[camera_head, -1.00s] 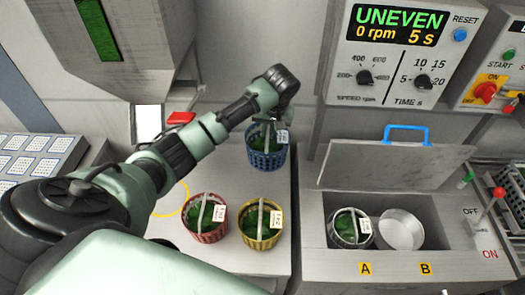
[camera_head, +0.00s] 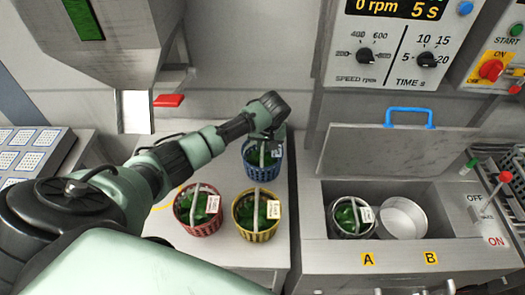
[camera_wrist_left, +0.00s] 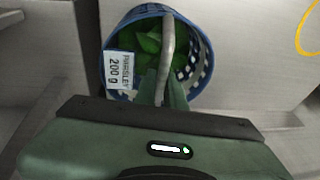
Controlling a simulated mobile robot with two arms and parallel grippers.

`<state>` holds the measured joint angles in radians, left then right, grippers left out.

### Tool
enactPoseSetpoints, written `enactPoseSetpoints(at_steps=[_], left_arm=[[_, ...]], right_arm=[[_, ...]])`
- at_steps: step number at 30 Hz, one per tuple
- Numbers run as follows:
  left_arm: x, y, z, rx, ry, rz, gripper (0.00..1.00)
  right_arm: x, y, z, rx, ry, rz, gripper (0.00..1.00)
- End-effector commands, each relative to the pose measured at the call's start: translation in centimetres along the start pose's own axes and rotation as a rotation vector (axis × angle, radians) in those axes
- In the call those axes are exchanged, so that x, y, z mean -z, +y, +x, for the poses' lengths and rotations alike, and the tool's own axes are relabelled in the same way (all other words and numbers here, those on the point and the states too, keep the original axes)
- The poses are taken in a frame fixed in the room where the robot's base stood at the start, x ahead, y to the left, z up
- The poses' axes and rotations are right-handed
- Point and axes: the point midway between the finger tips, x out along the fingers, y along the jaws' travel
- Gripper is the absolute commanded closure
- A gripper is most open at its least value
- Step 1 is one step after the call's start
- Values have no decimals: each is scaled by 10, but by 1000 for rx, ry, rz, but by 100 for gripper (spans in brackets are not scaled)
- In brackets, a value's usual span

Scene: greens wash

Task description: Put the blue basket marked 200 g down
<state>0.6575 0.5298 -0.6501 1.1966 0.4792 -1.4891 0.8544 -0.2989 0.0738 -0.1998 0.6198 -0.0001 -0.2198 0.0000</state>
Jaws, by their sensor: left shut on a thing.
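The blue basket (camera_head: 262,170) holds green leaves and stands at the back of the white counter (camera_head: 230,255), behind the red and yellow baskets. In the left wrist view the blue basket (camera_wrist_left: 204,80) shows a tag (camera_wrist_left: 119,70) reading "PARSLEY 200 g" and a grey handle. My left gripper (camera_wrist_left: 165,92) is shut on this handle, above the leaves. In the head view my left gripper (camera_head: 265,137) is partly hidden by its own wrist. I cannot tell for certain whether the basket's bottom touches the counter. My right gripper is not in view.
A red basket (camera_head: 188,222) and a yellow basket (camera_head: 243,228) with greens stand close in front. A hopper (camera_head: 100,50) hangs upper left.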

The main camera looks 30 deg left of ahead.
Motion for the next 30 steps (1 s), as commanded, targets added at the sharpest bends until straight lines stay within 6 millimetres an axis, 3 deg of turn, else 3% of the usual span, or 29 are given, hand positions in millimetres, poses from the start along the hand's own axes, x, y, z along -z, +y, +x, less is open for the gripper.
enactPoseSetpoints(at_steps=[9,10,12,23,30], left_arm=[[0,1,0,-1,0,0,100],[-1,1,1,-1,-2,1,81],[-1,1,1,0,-2,1,68],[0,0,-3,-1,0,1,68],[0,2,-40,-5,2,3,68]], right_arm=[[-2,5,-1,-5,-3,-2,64],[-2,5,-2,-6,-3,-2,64],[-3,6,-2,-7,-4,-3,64],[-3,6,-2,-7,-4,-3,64],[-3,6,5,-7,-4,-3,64]])
